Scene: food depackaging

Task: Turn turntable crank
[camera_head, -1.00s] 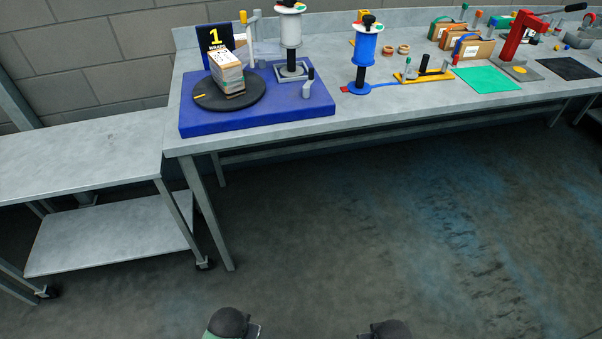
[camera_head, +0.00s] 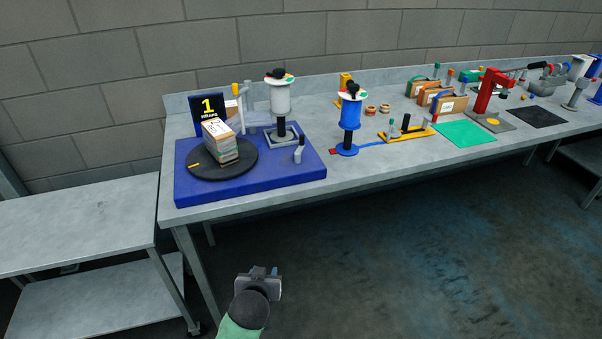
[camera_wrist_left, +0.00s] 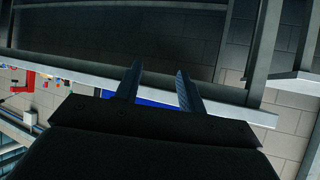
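The turntable is a black disc (camera_head: 243,166) with a yellow mark, set on a blue base (camera_head: 200,195) at the bench's left end. A stack of packages (camera_head: 221,143) stands on the disc. A small grey crank (camera_head: 299,150) with an upright handle is on the base's right side. My left gripper (camera_head: 264,271) is low in front of the bench, below the base and apart from the crank. In the left wrist view its two fingers (camera_wrist_left: 158,70) are apart with nothing between them. The blue base's edge shows beyond them. My right gripper is out of view.
A white spool stand (camera_head: 284,97) is behind the crank, and a blue spool stand (camera_head: 350,115) is to its right. The bench's front edge (camera_head: 400,172) lies between my gripper and the base. A lower table (camera_head: 80,225) is left.

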